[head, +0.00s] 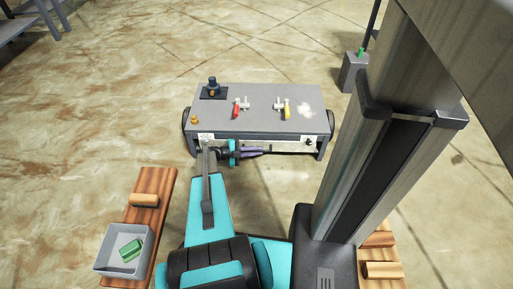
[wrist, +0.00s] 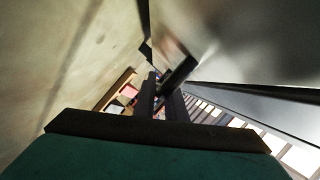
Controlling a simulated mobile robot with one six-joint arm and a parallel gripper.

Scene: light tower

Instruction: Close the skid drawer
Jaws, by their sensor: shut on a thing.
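The skid (head: 262,118) is a low grey cabinet standing on the floor ahead of me in the head view. Its pale front (head: 268,142) faces me, and the arm hides part of it. I cannot tell from this angle how far the drawer stands out. My gripper (head: 262,152) is at the skid's front, low and near its middle. In the wrist view, the dark fingers (wrist: 160,98) are close together at a dark bar (wrist: 180,73), which seems to be the drawer handle. The gripper is shut on it; the exact contact is blurred.
A red-handled valve (head: 237,109), a yellow-handled valve (head: 286,108) and a dark blue device (head: 212,85) are on the skid's top. A grey post base (head: 353,72) stands behind right. Bare floor (head: 130,100) lies left of the skid. Small coloured things (wrist: 126,96) show beyond the fingers.

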